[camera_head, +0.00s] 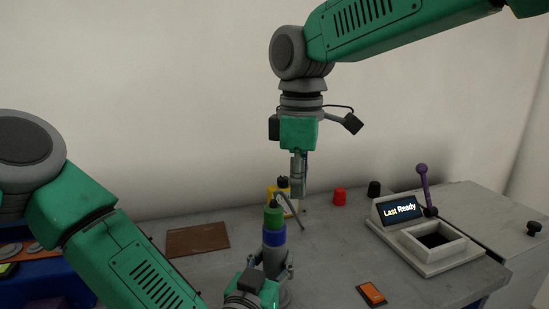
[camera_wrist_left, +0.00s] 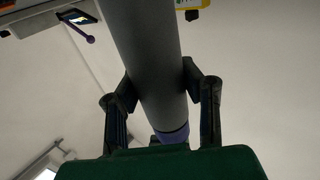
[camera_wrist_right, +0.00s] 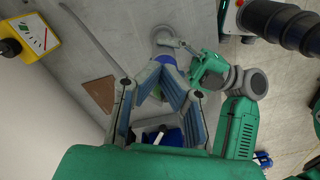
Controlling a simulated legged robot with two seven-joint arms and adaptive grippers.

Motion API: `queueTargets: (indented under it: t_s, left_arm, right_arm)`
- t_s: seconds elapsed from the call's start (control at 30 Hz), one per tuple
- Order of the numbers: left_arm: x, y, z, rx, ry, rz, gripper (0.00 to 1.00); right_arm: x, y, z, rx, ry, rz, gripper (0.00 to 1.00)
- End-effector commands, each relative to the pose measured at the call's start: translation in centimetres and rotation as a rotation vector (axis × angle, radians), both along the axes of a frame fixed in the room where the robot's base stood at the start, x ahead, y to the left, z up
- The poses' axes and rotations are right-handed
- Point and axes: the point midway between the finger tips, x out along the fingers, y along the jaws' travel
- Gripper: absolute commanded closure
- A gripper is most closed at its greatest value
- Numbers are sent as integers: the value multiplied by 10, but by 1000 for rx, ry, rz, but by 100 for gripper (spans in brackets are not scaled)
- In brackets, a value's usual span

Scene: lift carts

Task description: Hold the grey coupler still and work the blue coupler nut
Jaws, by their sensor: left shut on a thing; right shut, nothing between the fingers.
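The grey coupler (camera_head: 273,262) stands upright on the bench, with the blue coupler nut (camera_head: 274,237) around its upper part and a green piece (camera_head: 274,216) with a dark tip above that. My left gripper (camera_head: 270,272) is shut on the grey coupler below the nut. The left wrist view shows the grey cylinder (camera_wrist_left: 150,50) between both fingers (camera_wrist_left: 163,88), with the blue-violet nut (camera_wrist_left: 174,134) partly hidden behind my gripper body.
A yellow device (camera_head: 283,190) and a grey bent hose (camera_head: 291,207) are behind the couplers. A "Last Ready" display (camera_head: 398,210), open socket box (camera_head: 433,243) and purple lever (camera_head: 423,180) are at right. A brown plate (camera_head: 198,239) lies left.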

Motion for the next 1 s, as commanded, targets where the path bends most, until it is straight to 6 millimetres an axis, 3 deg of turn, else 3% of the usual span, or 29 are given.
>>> queueTargets:
  t_s: [0.23, 0.7, 1.0]
  left_arm:
    - [0, 0, 0, 0, 0, 0, 100]
    - [0, 0, 0, 0, 0, 0, 100]
    - [0, 0, 0, 0, 0, 0, 100]
  right_arm:
    - [-29, 11, 8, 0, -2, 1, 100]
    - [-29, 11, -45, -1, 0, 0, 100]
    - [-29, 11, -61, 0, -1, 0, 100]
